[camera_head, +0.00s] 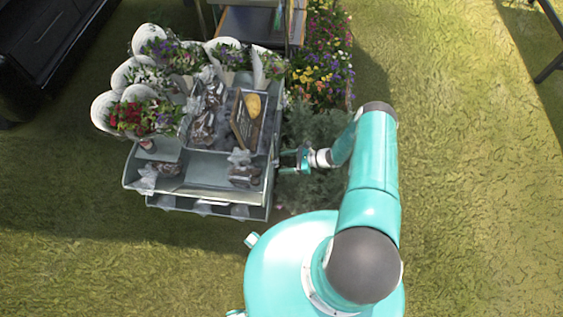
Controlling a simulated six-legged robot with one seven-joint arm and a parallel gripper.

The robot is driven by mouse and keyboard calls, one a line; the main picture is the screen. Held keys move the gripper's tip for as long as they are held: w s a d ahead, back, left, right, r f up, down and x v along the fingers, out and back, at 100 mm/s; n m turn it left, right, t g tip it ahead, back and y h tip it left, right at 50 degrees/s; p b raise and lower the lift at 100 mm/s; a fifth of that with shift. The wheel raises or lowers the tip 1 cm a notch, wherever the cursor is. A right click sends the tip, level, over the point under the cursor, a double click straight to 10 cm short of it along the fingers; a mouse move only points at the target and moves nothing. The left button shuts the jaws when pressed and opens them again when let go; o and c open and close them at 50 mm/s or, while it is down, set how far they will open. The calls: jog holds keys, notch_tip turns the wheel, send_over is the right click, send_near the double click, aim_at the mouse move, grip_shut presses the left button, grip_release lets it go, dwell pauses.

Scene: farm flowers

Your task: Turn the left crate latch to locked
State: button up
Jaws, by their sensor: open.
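My gripper (286,161) is at the end of my teal arm, beside the right side of the grey flower stand (215,188). It is open, and nothing shows between its fingers. I cannot tell whether it touches the stand. On the stand's upper level is a clear-walled crate (186,140) holding dark items and a yellow object (254,105). No latch can be made out on the crate or the stand at this size, so I cannot tell how the left crate latch is turned.
White-wrapped bouquets (141,117) line the stand's left and back. Flowering plants (328,70) and a grey-green bush (315,130) stand right of it. A dark object (45,45) fills the top left corner. Grass (470,180) on the right is open.

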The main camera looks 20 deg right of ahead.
jog(key=v, duration=1.1)
jog(key=shift+d, duration=0.1)
jog(key=w+r+n+g+h, duration=0.1)
jog(key=w+r+n+g, duration=0.15)
jog(key=r, duration=0.75)
jog(key=w+r+n+g+h, duration=0.1)
jog(key=w+r+n, duration=0.25)
jog(key=r, duration=0.65)
jog(key=s+a+r+n+g+h, duration=0.1)
jog(key=a+r+n+h, duration=0.15)
jog(key=r, duration=0.65)
jog(key=s+a+r+n+h, duration=0.15)
jog(key=r+n, duration=0.25)
jog(key=r, duration=0.6)
jog(key=s+a+r+n+t+h, duration=0.1)
jog(key=s+a+r+n+h, duration=0.15)
jog(key=s+r, duration=0.4)
jog(key=s+a+r+n+h, duration=0.1)
jog(key=s+a+r+n, duration=0.25)
jog(key=r, duration=0.55)
jog(key=s+a+r+n+t+h, duration=0.1)
jog(key=s+r+n+t, duration=0.1)
jog(key=s, duration=0.4)
jog(key=s+a+r+n+t+h, duration=0.1)
jog(key=s+r+n+t+h, duration=0.1)
jog(key=s+r, duration=0.3)
jog(key=shift+s, duration=0.55)
